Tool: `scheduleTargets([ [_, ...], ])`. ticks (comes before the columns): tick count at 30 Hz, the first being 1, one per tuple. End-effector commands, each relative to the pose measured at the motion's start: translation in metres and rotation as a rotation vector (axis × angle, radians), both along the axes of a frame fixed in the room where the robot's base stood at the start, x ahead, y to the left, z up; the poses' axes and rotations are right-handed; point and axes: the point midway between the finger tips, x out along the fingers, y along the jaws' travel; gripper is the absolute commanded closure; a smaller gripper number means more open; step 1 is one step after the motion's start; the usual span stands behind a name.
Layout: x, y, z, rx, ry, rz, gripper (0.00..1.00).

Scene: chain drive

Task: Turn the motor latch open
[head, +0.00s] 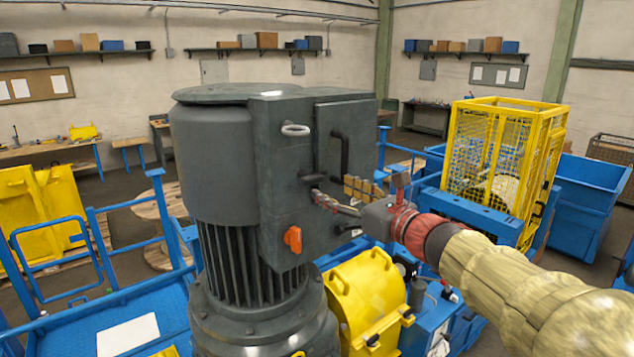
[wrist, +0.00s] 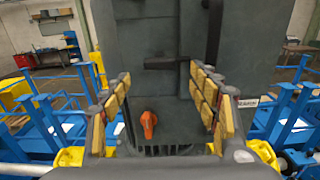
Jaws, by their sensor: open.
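The motor (head: 220,150) is a big dark grey upright machine with a box on its side; the box front fills the middle of the wrist view (wrist: 160,105). The motor latch (wrist: 170,62) looks like a dark bar lying level across the door seam, and it also shows in the head view (head: 312,178). My gripper (head: 337,193) is open, with yellow-padded fingers in front of the box. In the wrist view my gripper (wrist: 160,76) has its fingertips to either side and slightly below the latch. I see no clear contact.
A black door handle (head: 339,155) stands out right of the latch. An orange rotary switch (head: 293,238) sits below on the box. A yellow cover (head: 366,290) and blue rails (head: 120,205) lie around the motor. A yellow cage (head: 500,155) stands to the right.

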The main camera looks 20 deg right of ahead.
Motion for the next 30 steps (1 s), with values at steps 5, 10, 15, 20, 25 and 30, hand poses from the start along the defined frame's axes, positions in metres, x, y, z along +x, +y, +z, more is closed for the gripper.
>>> scheduleTargets([
  [5,0.022,0.011,0.001,-0.001,0.003,0.004,0.39],
  [10,0.046,0.021,0.000,-0.004,0.003,0.004,0.39],
  [15,0.062,0.027,0.000,-0.005,0.001,0.002,0.39],
  [20,0.067,0.029,0.000,-0.004,0.000,0.002,0.39],
  [25,0.067,0.029,-0.001,-0.005,0.000,0.001,0.39],
  [30,0.067,0.029,-0.001,-0.005,0.000,0.001,0.47],
])
